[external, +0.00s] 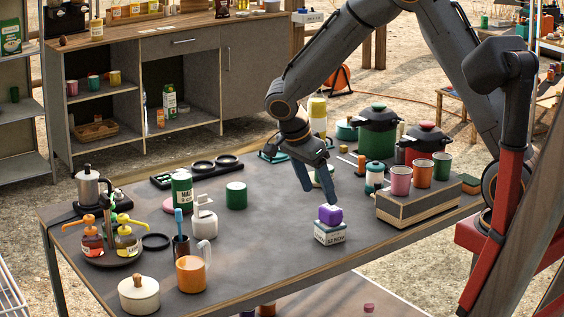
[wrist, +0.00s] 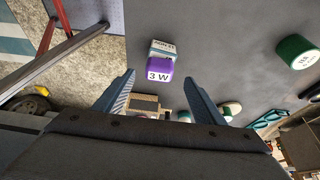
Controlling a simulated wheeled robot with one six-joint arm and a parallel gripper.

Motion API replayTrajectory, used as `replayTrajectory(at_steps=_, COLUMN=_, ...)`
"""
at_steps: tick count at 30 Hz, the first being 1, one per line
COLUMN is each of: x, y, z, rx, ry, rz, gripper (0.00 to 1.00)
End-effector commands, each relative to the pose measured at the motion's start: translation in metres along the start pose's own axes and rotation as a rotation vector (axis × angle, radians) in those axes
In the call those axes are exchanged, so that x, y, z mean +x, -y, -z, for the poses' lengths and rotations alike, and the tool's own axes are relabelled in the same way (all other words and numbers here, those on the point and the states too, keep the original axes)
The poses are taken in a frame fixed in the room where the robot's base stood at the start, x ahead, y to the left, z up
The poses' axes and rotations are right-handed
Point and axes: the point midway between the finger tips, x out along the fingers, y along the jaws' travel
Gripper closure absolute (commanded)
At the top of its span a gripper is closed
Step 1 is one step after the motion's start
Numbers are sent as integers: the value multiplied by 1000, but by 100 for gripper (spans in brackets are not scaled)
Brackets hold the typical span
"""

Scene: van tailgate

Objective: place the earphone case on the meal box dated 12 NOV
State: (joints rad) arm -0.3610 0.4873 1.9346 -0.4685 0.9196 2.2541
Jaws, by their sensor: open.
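The purple earphone case (external: 330,214) rests on top of the meal box (external: 330,234), a small white and dark green box whose label reads 12 NOV. In the wrist view the case (wrist: 159,70) shows the marking "3 W", and part of the box (wrist: 163,48) shows beyond it. My gripper (external: 319,193) is open and empty, just above and to the left of the case in the external view. In the wrist view its two fingers (wrist: 159,79) are spread wide on either side below the case, apart from it.
A long box (external: 420,207) carrying several coloured cups stands right of the meal box. A dark green pot (external: 376,143) and a second lidded pot stand behind. A green canister (external: 236,195) and an orange mug (external: 192,273) are to the left. The table's front middle is clear.

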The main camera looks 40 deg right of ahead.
Motion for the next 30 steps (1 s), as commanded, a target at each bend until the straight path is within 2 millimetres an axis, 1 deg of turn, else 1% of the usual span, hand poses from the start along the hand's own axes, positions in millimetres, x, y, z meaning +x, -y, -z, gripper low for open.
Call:
replayTrajectory(at_steps=1, x=-10, y=2, z=-1, rx=1, ry=2, rz=5, gripper=37)
replayTrajectory(at_steps=3, x=-22, y=1, z=-1, rx=2, ry=3, rz=4, gripper=37)
replayTrajectory(at_steps=6, x=-36, y=1, z=-1, rx=1, ry=1, rz=3, gripper=37)
replayTrajectory(at_steps=9, x=-45, y=0, z=0, rx=1, ry=1, rz=1, gripper=37)
replayTrajectory(at_steps=12, x=-48, y=-1, z=1, rx=-12, ry=5, rz=-2, gripper=37)
replayTrajectory(at_steps=14, x=-46, y=-5, z=4, rx=-46, ry=15, rz=-5, gripper=37)
replayTrajectory(at_steps=17, x=-38, y=-16, z=13, rx=-159, ry=52, rz=-11, gripper=37)
replayTrajectory(at_steps=23, x=-13, y=-53, z=36, rx=-514, ry=166, rz=17, gripper=37)
replayTrajectory(at_steps=30, x=13, y=-101, z=58, rx=-939, ry=263, rz=133, gripper=37)
